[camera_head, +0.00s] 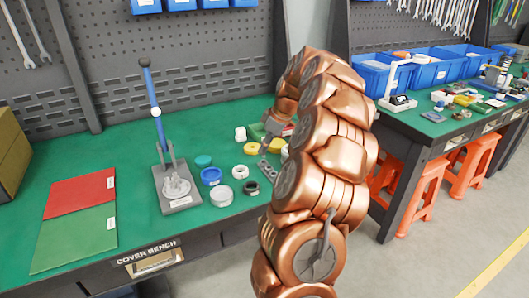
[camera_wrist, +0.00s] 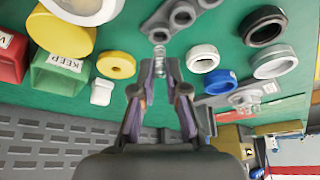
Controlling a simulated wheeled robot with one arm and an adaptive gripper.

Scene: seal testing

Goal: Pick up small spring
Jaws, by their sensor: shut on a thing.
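The small spring (camera_wrist: 159,62) is a thin clear-silver coil in the wrist view, upright between the fingertips. My gripper (camera_wrist: 160,70) is shut on it, with a finger on each side. Just beyond the spring in that view is a grey plate with round holes (camera_wrist: 182,18). I cannot tell whether the spring touches the plate or hangs above the green bench. In the head view my copper arm covers part of the bench, and the spring cannot be made out there.
Rings and caps lie around, including a blue ring (camera_head: 211,176), a yellow disc (camera_wrist: 116,65) and a black ring (camera_wrist: 262,25). A lever press (camera_head: 176,188) stands left of them. Red (camera_head: 82,193) and green (camera_head: 74,239) mats lie at left. A green KEEP bin (camera_wrist: 58,75) is near the gripper.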

